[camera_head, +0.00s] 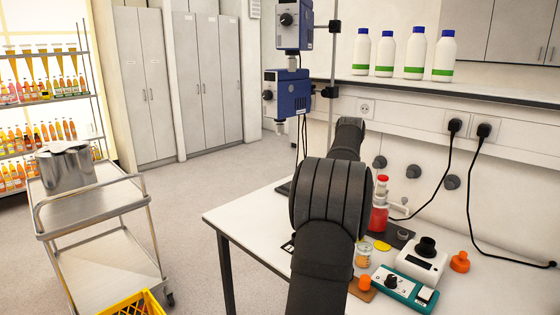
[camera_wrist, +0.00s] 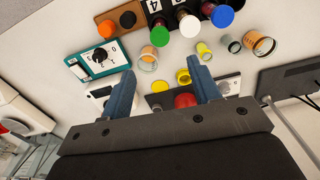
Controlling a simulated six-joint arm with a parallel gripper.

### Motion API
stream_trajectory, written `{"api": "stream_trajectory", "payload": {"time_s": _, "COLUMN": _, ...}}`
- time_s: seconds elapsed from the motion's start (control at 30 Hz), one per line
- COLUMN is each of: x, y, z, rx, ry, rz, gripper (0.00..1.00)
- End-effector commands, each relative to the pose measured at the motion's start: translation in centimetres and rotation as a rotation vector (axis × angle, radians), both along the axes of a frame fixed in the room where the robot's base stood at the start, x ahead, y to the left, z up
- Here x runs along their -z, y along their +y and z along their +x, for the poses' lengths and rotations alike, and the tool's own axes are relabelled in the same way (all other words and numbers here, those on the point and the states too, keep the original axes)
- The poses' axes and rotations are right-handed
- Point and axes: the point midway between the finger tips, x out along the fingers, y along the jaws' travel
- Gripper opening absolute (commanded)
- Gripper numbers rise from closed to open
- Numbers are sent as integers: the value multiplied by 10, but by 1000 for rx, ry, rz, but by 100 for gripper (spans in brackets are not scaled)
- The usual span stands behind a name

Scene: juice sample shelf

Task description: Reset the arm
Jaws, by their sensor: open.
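My gripper (camera_wrist: 160,68) shows in the wrist view as two blue fingers spread wide apart, with nothing held between them. It is above the white lab table (camera_head: 240,214). A red round top (camera_wrist: 185,100) shows between the fingers, lower down near the gripper body; I cannot tell the distance between them. In the head view my dark arm stretches over the table, and the gripper itself is hidden.
A red bottle (camera_head: 379,205) stands right beside my arm in the head view. A teal device (camera_head: 404,287), a white device (camera_head: 422,262) and small jars crowd the table's right part. The wrist view shows a rack of coloured caps (camera_wrist: 190,25). A steel trolley (camera_head: 95,205) stands left.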

Motion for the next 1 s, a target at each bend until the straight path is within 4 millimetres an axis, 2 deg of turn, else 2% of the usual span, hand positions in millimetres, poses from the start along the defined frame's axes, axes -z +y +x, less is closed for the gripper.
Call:
{"api": "stream_trajectory", "payload": {"time_s": 0.3, "x": 50, "y": 0, "z": 0, "rx": 0, "ry": 3, "rz": 1, "gripper": 57}}
{"api": "stream_trajectory", "payload": {"time_s": 0.5, "x": 74, "y": 0, "z": 0, "rx": 0, "ry": 1, "rz": 0, "gripper": 57}}
{"api": "stream_trajectory", "payload": {"time_s": 0.7, "x": 83, "y": 0, "z": 0, "rx": 0, "ry": 0, "rz": 0, "gripper": 57}}
{"api": "stream_trajectory", "payload": {"time_s": 1.0, "x": 83, "y": 0, "z": 0, "rx": 0, "ry": 0, "rz": 0, "gripper": 57}}
